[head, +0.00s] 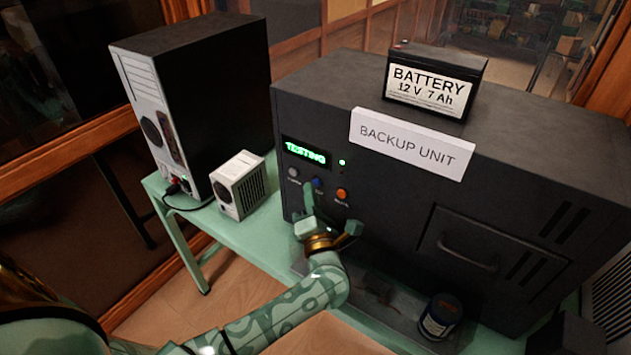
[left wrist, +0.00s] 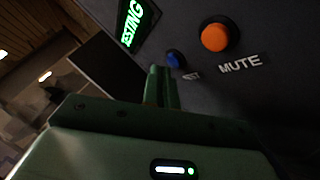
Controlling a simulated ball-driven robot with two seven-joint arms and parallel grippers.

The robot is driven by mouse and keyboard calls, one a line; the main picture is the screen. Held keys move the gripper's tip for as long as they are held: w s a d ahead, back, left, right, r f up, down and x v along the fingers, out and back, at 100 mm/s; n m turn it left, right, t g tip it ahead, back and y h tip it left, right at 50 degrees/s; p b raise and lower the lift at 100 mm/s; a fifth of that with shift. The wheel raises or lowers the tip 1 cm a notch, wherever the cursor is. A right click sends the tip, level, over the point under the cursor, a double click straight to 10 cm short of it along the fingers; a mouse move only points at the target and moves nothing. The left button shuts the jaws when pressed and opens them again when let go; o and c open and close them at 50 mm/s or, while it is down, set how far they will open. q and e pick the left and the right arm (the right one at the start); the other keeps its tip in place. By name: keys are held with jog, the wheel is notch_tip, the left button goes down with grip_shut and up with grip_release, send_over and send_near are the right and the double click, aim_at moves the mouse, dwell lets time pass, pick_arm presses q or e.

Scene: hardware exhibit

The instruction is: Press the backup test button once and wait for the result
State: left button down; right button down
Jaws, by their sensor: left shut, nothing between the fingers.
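The dark backup unit (head: 400,215) stands on the green table. Its small display (head: 306,151) glows green with the word TESTING, and it also shows in the left wrist view (left wrist: 138,24). A blue button (head: 317,183) sits below the display; in the left wrist view the blue button (left wrist: 176,59) has a partly hidden label ending in ST. My left gripper (head: 309,192) is shut and empty, its fingertips (left wrist: 158,72) close beside the blue button. I cannot tell whether they touch it. My right gripper is not in view.
An orange button (head: 342,194), labelled MUTE in the left wrist view (left wrist: 214,37), is right of the blue one. A grey button (head: 293,172) is left. A green light (head: 342,162) is lit. A battery (head: 433,80) tops the unit; a dark jar (head: 440,316) stands in front.

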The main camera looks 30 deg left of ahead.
pick_arm(q)
jog(key=shift+s, duration=0.35)
jog(key=shift+s+a+r+p, duration=0.15)
jog(key=shift+s+p, duration=0.7)
jog(key=shift+s, duration=0.65)
jog(key=shift+s+p, duration=0.35)
jog(key=shift+s, duration=0.65)
